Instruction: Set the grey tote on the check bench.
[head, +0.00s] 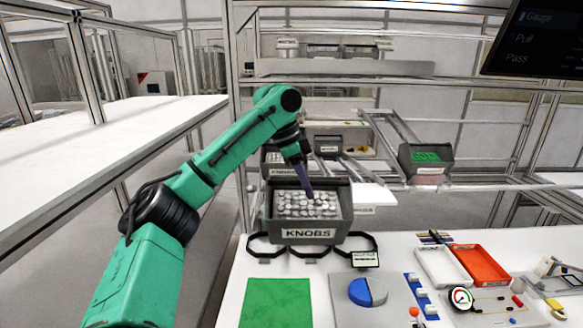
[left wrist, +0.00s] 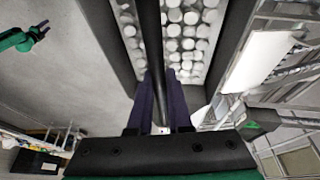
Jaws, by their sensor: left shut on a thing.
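The grey tote (head: 312,236), labelled KNOBS and filled with several rows of pale round knobs, is at the far edge of the check bench (head: 225,300). I cannot tell whether its base touches anything. My left gripper (head: 309,193) reaches down over it from the left. In the left wrist view its purple fingers (left wrist: 162,105) are shut on a dark bar of the tote, with knobs on both sides. My right gripper is out of the head view; a small green arm end (left wrist: 40,30) in the left wrist view may be it, its fingers too small to read.
On the bench are a green mat (head: 276,303), a blue-and-grey disc (head: 367,292), a white tray (head: 430,268), a red tray (head: 480,265) and a round gauge (head: 460,299). Black outlined brackets (head: 310,254) lie by the tote. A rack with bins (head: 427,158) stands behind.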

